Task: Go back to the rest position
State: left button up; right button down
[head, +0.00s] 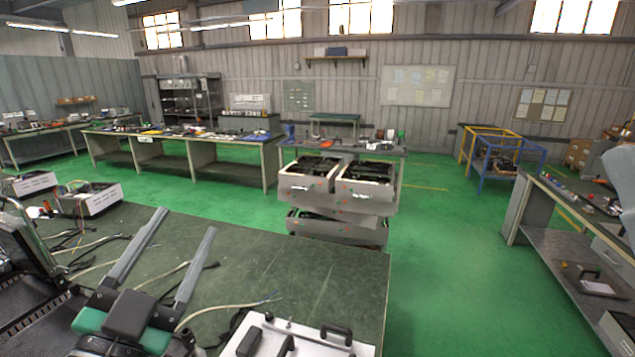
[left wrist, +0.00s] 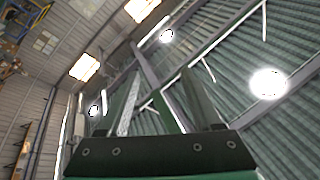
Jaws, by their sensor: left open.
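My left gripper (head: 182,244) shows at the lower left of the head view, above the dark green workbench (head: 330,262). Its two long grey fingers are spread apart with nothing between them. In the left wrist view the same gripper (left wrist: 158,88) points up toward the roof, and its fingers are apart and empty. A grey arm part of mine (head: 618,165) shows at the right edge of the head view. My right gripper's fingers are not in view.
A white panel with black handles (head: 305,340) lies at the bench's front edge. Loose cables (head: 235,308) and open white units (head: 90,200) lie on the left. A cart with open-topped boxes (head: 340,190) stands beyond the bench. A side table (head: 580,215) stands right; green floor (head: 440,260) between is clear.

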pick_arm(q)
jog(key=s+r+n+t, duration=0.5)
jog(key=s+r+t, duration=0.1)
jog(key=s+r, duration=0.8)
notch_tip(320, 180, up, 16)
jog(key=n+p, duration=0.2)
jog(key=p, duration=1.5)
jog(key=shift+a+f+g, duration=0.25)
jog(key=shift+a+g, duration=0.05)
jog(key=shift+a, duration=0.05)
